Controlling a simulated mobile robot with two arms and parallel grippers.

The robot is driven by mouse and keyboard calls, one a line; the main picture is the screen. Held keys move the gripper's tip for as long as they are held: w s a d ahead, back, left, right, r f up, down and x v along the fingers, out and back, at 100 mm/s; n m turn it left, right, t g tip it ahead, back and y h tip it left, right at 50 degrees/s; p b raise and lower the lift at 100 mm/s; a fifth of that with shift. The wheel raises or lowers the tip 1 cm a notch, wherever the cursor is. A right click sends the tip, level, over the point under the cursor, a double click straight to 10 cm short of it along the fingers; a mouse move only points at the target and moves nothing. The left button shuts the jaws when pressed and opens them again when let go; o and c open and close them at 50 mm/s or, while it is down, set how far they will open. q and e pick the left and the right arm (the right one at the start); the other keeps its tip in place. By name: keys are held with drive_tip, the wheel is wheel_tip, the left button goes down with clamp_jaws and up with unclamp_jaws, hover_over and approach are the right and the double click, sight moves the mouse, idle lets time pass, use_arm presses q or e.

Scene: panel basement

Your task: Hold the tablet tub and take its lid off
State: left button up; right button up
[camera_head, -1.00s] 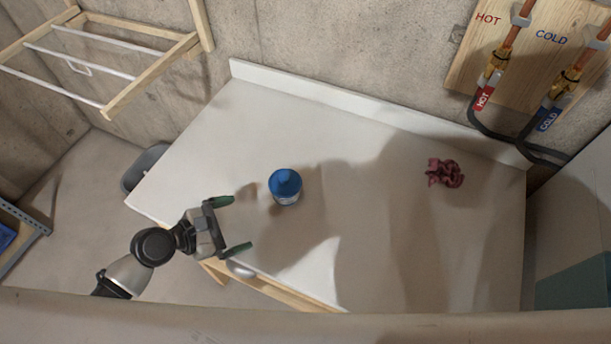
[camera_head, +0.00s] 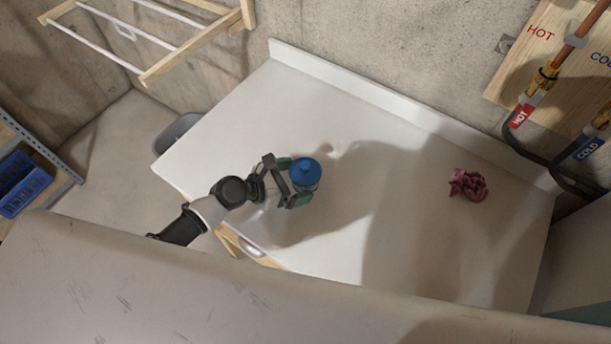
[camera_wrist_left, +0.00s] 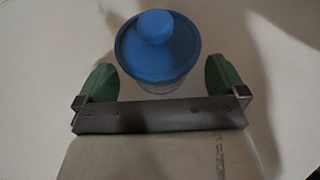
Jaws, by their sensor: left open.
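The tablet tub (camera_head: 315,184) stands upright on the white worktop, with its blue lid (camera_head: 305,170) on. My left gripper (camera_head: 294,179) is open, with its green fingertips reaching to either side of the tub. In the left wrist view the blue lid (camera_wrist_left: 158,47) with its round raised knob lies ahead, between and a little beyond the fingertips (camera_wrist_left: 160,78). Gaps show between each finger and the tub, so it is not gripped. The tub's clear lower body (camera_wrist_left: 161,86) shows only partly below the lid. My right gripper is not in view.
A crumpled dark pink cloth (camera_head: 468,185) lies on the right of the worktop (camera_head: 330,238). Hot and cold pipes on a wooden board (camera_head: 515,65) are at the back right. A wooden drying rack (camera_head: 160,60) hangs at the upper left. The worktop around the tub is clear.

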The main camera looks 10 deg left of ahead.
use_arm(q)
drive_tip(key=shift+w+d+f, duration=0.2)
drive_tip(key=shift+w+d, duration=0.15)
drive_tip(key=shift+d, duration=0.05)
drive_tip(key=c, duration=1)
drive_tip(key=shift+o, duration=0.2)
drive_tip(key=shift+r, duration=0.15)
